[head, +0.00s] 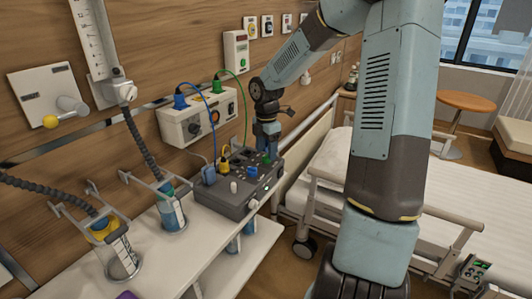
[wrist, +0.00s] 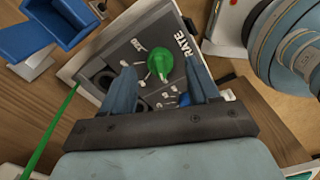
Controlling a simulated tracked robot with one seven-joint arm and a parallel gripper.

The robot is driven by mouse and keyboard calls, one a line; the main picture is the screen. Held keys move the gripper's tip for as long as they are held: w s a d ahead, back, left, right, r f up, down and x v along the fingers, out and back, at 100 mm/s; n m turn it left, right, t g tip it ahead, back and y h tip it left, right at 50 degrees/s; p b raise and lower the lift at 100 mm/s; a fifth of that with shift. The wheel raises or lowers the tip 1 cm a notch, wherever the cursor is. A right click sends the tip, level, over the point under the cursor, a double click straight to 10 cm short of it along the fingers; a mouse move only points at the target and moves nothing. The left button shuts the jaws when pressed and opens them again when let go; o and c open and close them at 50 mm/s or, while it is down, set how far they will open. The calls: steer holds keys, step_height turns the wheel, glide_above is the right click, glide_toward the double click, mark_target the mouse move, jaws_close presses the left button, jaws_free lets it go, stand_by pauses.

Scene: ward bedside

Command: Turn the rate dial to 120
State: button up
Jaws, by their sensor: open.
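The green rate dial (wrist: 160,62) sits on a dark panel in the wrist view, beside the printed word RATE. Small white scale marks surround it, and their numbers are too small to read. My gripper (wrist: 161,74) is open, with one finger on each side of the dial. I cannot tell whether the fingers touch it. In the head view, my gripper (head: 267,143) points down at the back right of the grey device (head: 235,203) that carries the dial. A green spot near the gripper there seems to be the dial.
The device stands on a white shelf (head: 180,270), with yellow and blue plugs on its top. A wall box (head: 186,130) with blue and green cables is behind it. Suction jars (head: 122,262) stand at left. The bed (head: 335,150) is at right.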

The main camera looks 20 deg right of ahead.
steer(key=shift+f, duration=0.8)
steer(key=c, duration=1)
